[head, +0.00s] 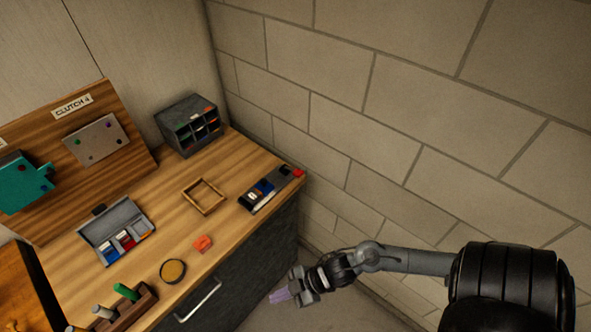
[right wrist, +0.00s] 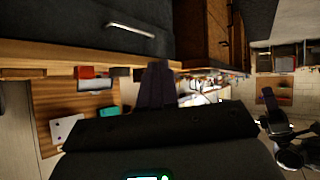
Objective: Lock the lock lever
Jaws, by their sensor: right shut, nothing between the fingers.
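I cannot make out a lock lever for certain in either view. A wooden board labelled "CLUTCH 4" (head: 72,105) stands on the bench at the left and carries a grey plate (head: 97,139) and a teal block (head: 22,184). My right gripper (head: 279,297) is low in front of the bench, over the floor and apart from everything. It is shut and empty. Its dark fingers (right wrist: 156,85) also show in the right wrist view, below the drawer front. My left gripper is not in view.
The wooden bench top (head: 165,220) holds an open grey case (head: 118,229), a wooden frame (head: 203,196), a dark tray (head: 268,189), an orange block (head: 203,244), a round tin (head: 173,271) and a tool rack (head: 126,309). A drawer handle (head: 198,301) juts from the front. A block wall (head: 420,95) bounds the right.

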